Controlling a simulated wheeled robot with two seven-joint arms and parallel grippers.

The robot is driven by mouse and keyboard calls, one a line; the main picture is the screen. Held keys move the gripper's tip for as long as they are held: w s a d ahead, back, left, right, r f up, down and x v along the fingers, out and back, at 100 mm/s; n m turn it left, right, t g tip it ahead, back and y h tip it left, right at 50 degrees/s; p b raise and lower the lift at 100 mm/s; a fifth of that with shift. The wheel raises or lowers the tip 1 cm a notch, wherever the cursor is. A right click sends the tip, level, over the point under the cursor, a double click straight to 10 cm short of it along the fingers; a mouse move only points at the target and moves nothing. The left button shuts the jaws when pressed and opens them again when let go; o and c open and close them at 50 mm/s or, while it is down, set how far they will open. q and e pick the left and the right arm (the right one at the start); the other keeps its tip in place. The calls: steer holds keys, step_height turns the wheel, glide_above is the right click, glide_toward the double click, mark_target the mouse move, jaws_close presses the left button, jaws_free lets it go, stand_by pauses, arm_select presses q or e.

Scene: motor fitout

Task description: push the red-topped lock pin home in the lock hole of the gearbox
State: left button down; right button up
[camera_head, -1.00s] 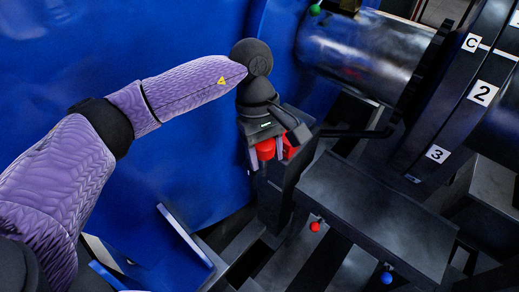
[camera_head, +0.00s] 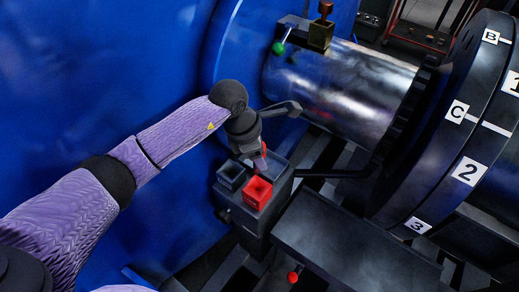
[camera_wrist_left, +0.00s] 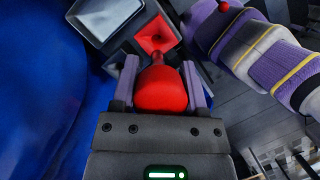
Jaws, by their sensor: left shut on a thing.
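A red-topped pin (camera_head: 325,12) stands up from a brass-coloured block (camera_head: 320,36) on the silver cylinder (camera_head: 335,85) in the head view; its red top is clear of the block. Contact there is unclear. I cannot see a lock hole. My right gripper is not in view.
A grey cup (camera_head: 232,175) sits beside the red cup (camera_head: 257,192). A green-knobbed lever (camera_head: 279,47) stands near the brass block. A black bench (camera_head: 345,240) and a large labelled disc (camera_head: 450,130) are to the right. A blue wall is on the left.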

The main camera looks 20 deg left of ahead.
mark_target(259, 172)
arm_select(q)
step_height(259, 172, down, 5)
steer(key=b, duration=0.4)
steer(key=shift+f+b, duration=0.35)
steer(key=shift+f, duration=0.1)
steer(key=shift+r, duration=0.1)
stand_by(0.9)
steer(key=shift+f+b, duration=1.5)
steer(key=shift+f, duration=0.55)
steer(key=shift+f, duration=0.2)
